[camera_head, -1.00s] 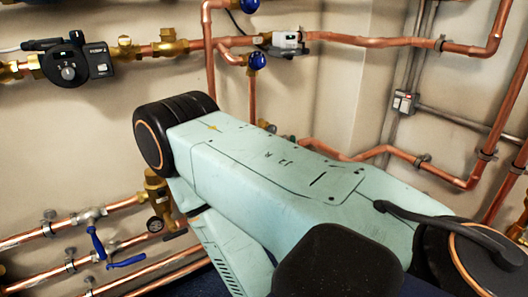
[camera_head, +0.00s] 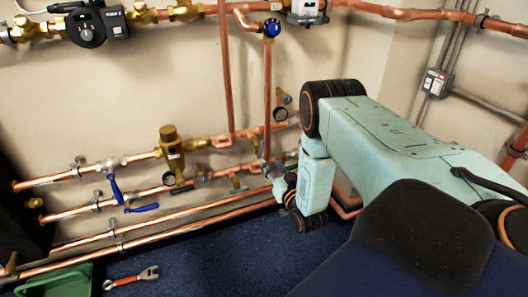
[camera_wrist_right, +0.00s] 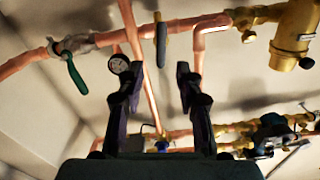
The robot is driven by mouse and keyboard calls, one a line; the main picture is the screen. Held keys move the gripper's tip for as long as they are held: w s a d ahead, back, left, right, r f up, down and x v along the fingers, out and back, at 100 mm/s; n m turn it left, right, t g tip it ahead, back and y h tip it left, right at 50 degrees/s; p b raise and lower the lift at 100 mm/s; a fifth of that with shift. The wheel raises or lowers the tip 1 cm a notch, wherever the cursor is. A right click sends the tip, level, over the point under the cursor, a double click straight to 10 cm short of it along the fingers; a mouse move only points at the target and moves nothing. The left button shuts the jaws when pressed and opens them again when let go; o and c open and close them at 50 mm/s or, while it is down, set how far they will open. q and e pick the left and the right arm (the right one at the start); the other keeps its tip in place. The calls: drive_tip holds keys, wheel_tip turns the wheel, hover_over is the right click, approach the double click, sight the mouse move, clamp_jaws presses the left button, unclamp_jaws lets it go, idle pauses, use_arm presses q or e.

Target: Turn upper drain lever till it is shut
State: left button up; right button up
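Two blue levers sit on the lower pipes at the left of the head view: an upper one (camera_head: 115,188) hanging down from its valve, and a lower one (camera_head: 142,208) lying roughly along its pipe. I cannot tell which lever the task means. My right gripper (camera_head: 265,172) is by the pipes right of these levers, small and partly hidden. In the right wrist view my right gripper (camera_wrist_right: 158,82) is open, fingers apart. A dark narrow handle (camera_wrist_right: 161,44) shows beyond and between the fingertips, apparently untouched. A dark green lever (camera_wrist_right: 76,73) is further left. My left gripper is not in view.
A brass valve (camera_head: 171,150) stands between the blue levers and my right gripper. A round gauge (camera_wrist_right: 119,64) shows beside the left finger. Copper pipes cross the wall. A red-handled wrench (camera_head: 130,279) and green tray (camera_head: 58,283) lie on the blue floor.

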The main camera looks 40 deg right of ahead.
sight(262, 151)
drive_tip(key=b+x, duration=0.3)
drive_tip(key=x, duration=0.4)
drive_tip(key=shift+w+a+f, duration=0.1)
drive_tip(key=shift+a, duration=0.1)
drive_tip(key=shift+w+d, duration=0.2)
drive_tip(key=shift+w, duration=0.2)
clamp_jaws()
